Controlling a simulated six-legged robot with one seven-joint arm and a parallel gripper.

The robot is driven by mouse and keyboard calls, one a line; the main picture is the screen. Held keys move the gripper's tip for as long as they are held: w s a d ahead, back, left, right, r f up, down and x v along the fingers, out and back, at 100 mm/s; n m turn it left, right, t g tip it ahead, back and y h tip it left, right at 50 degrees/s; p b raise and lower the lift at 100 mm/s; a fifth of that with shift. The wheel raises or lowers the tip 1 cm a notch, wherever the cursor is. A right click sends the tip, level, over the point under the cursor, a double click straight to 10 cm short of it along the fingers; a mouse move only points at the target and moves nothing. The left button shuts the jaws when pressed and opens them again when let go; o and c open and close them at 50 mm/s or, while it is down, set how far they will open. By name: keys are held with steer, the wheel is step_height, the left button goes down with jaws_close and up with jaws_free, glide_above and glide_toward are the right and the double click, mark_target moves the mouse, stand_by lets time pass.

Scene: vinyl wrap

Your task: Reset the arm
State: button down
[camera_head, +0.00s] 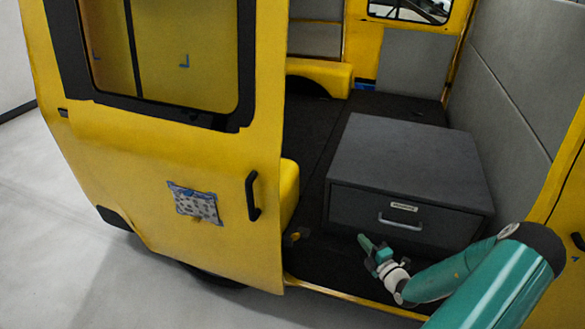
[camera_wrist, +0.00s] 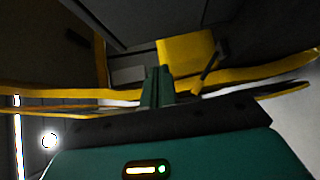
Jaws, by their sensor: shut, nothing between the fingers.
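My gripper (camera_head: 366,243) is at the end of my green arm, low in front of the grey drawer box in the head view. Its fingers are closed together and hold nothing. In the wrist view my gripper (camera_wrist: 158,72) shows as two green fingers side by side, pointing up the picture, with yellow vehicle parts beyond them. The arm reaches in from the lower right of the head view. The gripper looks close to the dark floor edge; whether it touches anything cannot be told.
A yellow van door (camera_head: 150,190) with a black handle (camera_head: 252,196) and a patterned patch (camera_head: 194,203) stands at the left. A grey drawer box (camera_head: 410,160) with a silver handle (camera_head: 400,222) sits on the dark van floor (camera_head: 310,130). Its drawer is shut. Grey panels (camera_head: 510,90) line the right.

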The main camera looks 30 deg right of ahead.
steer(key=shift+a, duration=0.1)
steer(key=w+a+r+n+g+y, duration=0.1)
steer(key=a+r+n+g+y, duration=0.45)
steer(key=a+r+n, duration=0.6)
steer(key=w+a+r+n+g+y, duration=0.1)
steer(key=a+r+n+g+y, duration=0.5)
steer(key=a+n, duration=1)
steer(key=s+a+r+n+h, duration=0.4)
steer(key=s+r+n, duration=0.3)
steer(key=n, duration=0.6)
steer(key=s+a+r+n+h, duration=0.5)
steer(key=r+n, duration=0.5)
steer(key=n, duration=0.4)
steer(key=shift+s+a+r+g+h, duration=0.2)
steer(key=shift+s+g+h, duration=0.4)
steer(key=shift+s, duration=0.8)
